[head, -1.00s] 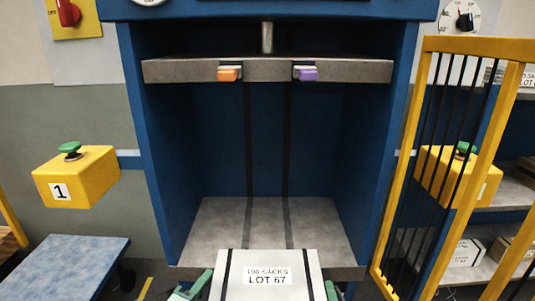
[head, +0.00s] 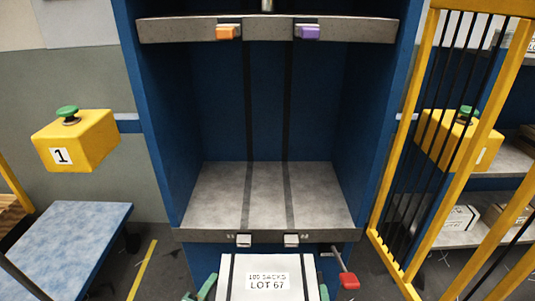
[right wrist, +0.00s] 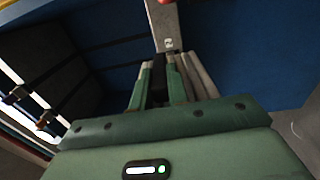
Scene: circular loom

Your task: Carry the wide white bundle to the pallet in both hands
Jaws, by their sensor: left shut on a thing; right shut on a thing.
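The wide white bundle (head: 243,264) shows at the bottom centre of the head view, with two dark straps and a label reading "100 SACKS LOT 67". It is in front of the blue press, and its lower part is cut off by the picture edge. My left gripper (head: 206,287) is shut on its left side. My right gripper (head: 324,291) is shut on its right side. Both show only partly. The right wrist view shows the green fingers of the right gripper (right wrist: 160,88) close up; the bundle cannot be made out clearly there. No pallet is clearly identifiable.
The open blue press (head: 381,200) stands ahead with an empty grey bed (head: 220,190). A red-handled lever (head: 348,280) sticks out right of the bundle. A blue-topped table (head: 70,245) is at left, slatted wood (head: 12,215) beyond it. A yellow barred gate (head: 405,140) is at right.

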